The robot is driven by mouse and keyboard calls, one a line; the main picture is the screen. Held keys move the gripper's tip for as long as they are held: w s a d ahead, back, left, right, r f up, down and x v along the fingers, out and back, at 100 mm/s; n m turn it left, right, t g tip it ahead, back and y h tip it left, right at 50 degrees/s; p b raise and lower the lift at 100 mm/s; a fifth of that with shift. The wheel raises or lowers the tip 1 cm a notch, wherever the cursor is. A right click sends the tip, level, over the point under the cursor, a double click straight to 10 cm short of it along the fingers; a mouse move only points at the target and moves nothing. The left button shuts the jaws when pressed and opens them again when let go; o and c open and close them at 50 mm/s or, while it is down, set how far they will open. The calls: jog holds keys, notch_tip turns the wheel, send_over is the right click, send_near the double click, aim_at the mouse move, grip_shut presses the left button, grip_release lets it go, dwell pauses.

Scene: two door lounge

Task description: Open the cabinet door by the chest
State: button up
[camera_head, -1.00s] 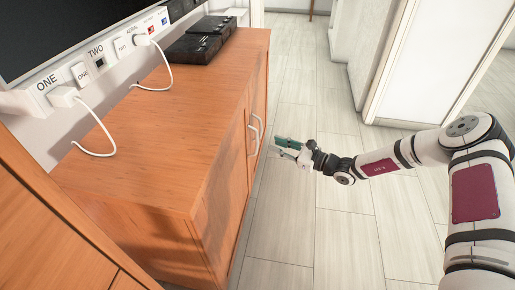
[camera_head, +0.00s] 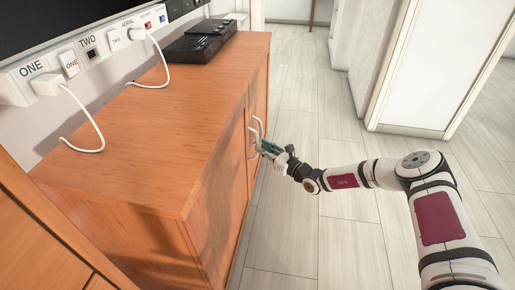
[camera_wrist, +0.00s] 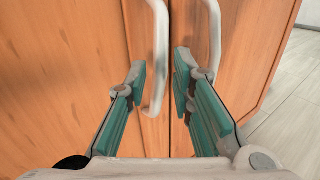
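The orange wooden cabinet (camera_head: 165,140) stands on the left, its front facing right. Two pale curved handles sit side by side at the seam of its doors. The nearer handle (camera_head: 254,141) is on the left in the wrist view (camera_wrist: 157,55); the farther handle (camera_head: 258,124) is on the right there (camera_wrist: 211,40). Both doors look shut. My gripper (camera_head: 264,148) is at the cabinet front by the nearer handle. In the wrist view its green-padded fingers (camera_wrist: 160,72) are open, with the nearer handle's lower part between them. Contact cannot be told.
A black box (camera_head: 200,42) and white cables (camera_head: 90,120) lie on the cabinet top, below a wall screen (camera_head: 70,22). Another wooden unit (camera_head: 40,235) is at the lower left. A white wall (camera_head: 425,65) stands right. Pale floor (camera_head: 300,225) is free beside the cabinet.

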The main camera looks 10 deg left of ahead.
aim_at(257, 143)
jog(key=shift+b+x, duration=0.5)
jog(key=shift+x, duration=1.3)
grip_shut()
